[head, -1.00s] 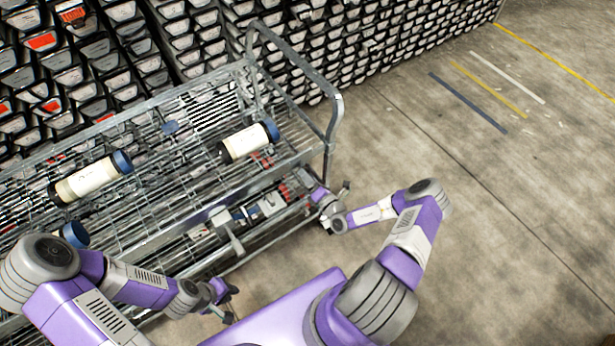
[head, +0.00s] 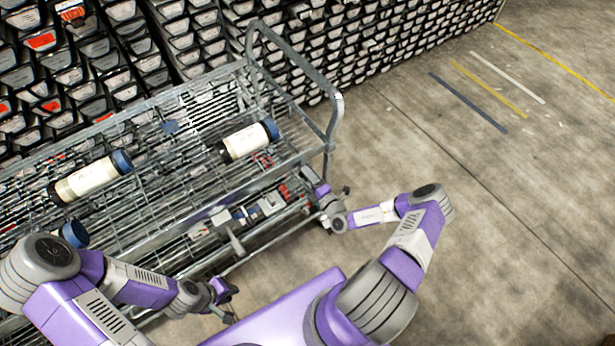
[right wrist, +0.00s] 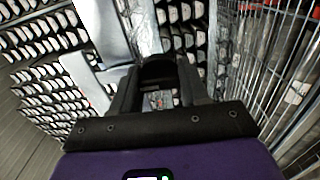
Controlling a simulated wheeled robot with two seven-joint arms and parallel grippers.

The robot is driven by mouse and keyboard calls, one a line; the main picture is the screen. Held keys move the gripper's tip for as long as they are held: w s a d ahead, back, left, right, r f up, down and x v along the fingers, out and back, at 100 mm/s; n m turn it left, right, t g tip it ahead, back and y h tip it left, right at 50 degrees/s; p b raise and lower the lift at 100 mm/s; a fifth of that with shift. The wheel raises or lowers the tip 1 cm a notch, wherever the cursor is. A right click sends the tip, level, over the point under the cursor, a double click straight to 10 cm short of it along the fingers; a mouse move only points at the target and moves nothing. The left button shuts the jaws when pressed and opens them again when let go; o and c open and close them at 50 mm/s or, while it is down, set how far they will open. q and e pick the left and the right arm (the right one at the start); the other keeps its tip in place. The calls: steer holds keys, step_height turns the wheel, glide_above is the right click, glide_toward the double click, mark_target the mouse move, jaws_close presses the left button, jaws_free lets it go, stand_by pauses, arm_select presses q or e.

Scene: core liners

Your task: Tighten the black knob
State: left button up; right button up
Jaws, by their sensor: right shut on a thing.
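My right gripper (head: 318,192) is at the right end of the metal cart, beside its upright post. In the right wrist view, my right gripper (right wrist: 158,75) is shut on a dark rounded piece, which looks like the black knob (right wrist: 158,68), between its black fingers. The knob cannot be made out in the head view, where the gripper and cart frame cover that spot. My left gripper (head: 230,302) is low at the left, in front of the cart, with its fingertips apart and nothing seen between them.
The wire cart (head: 180,150) carries white tubes with blue caps, such as one tube (head: 248,141) at the right. A grey and red device (head: 262,207) lies on the lower level. Stacked core trays (head: 370,40) line the back.

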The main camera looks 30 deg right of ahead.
steer(key=shift+w+d+r, duration=0.1)
steer(key=shift+d+r, duration=0.1)
steer(key=shift+d, duration=0.05)
steer(key=o, duration=0.8)
steer(key=shift+o, duration=1.3)
steer(key=shift+a+f, duration=0.1)
steer(key=shift+f, duration=0.05)
steer(key=s, duration=0.7)
steer(key=shift+s+d+p, duration=0.3)
steer(key=shift+s, duration=0.05)
steer(key=shift+c, duration=0.4)
